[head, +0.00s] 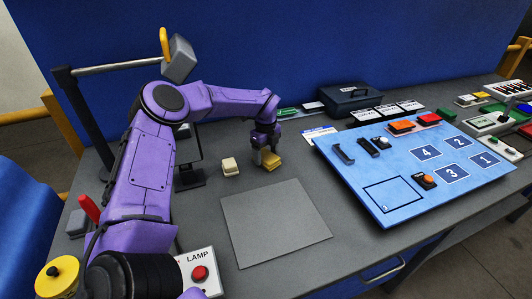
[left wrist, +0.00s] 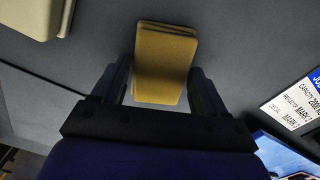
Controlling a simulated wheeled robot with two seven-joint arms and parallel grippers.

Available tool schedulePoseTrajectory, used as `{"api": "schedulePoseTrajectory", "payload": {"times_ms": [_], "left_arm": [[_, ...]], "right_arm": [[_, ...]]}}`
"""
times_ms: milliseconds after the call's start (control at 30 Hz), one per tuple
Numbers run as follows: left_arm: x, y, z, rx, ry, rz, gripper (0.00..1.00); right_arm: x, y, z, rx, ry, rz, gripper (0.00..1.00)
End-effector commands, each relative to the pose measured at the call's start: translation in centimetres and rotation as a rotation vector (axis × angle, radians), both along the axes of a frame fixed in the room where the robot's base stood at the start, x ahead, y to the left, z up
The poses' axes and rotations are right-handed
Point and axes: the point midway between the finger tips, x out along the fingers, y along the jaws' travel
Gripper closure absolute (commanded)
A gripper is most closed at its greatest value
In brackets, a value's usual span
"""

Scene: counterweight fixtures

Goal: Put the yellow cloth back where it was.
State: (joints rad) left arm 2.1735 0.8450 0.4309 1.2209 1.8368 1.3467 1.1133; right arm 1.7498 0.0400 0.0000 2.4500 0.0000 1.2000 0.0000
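The yellow cloth (head: 271,159) is a small folded pad near the back of the grey table, behind the flat grey mat. My left gripper (head: 265,148) points down over it. In the left wrist view the yellow cloth (left wrist: 165,65) lies between the two fingers of my left gripper (left wrist: 163,75), with a fingertip against each side. I cannot tell whether the cloth is clear of the table. My right gripper is not in view.
A cream block (head: 229,166) sits just left of the cloth. The grey mat (head: 275,225) is bare. A blue numbered board (head: 400,200) stands to the right. A dark box (head: 350,97) and white cards (head: 387,110) are behind. A lamp button box (head: 200,272) is at the front left.

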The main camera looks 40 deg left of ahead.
Motion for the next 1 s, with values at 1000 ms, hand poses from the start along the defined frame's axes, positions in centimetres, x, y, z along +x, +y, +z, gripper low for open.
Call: {"api": "schedulePoseTrajectory", "payload": {"times_ms": [1000], "left_arm": [[-0.1, 0.0, 12.2, 0.000, 0.000, 0.000, 0.10]], "right_arm": [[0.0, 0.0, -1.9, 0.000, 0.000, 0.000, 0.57]]}}
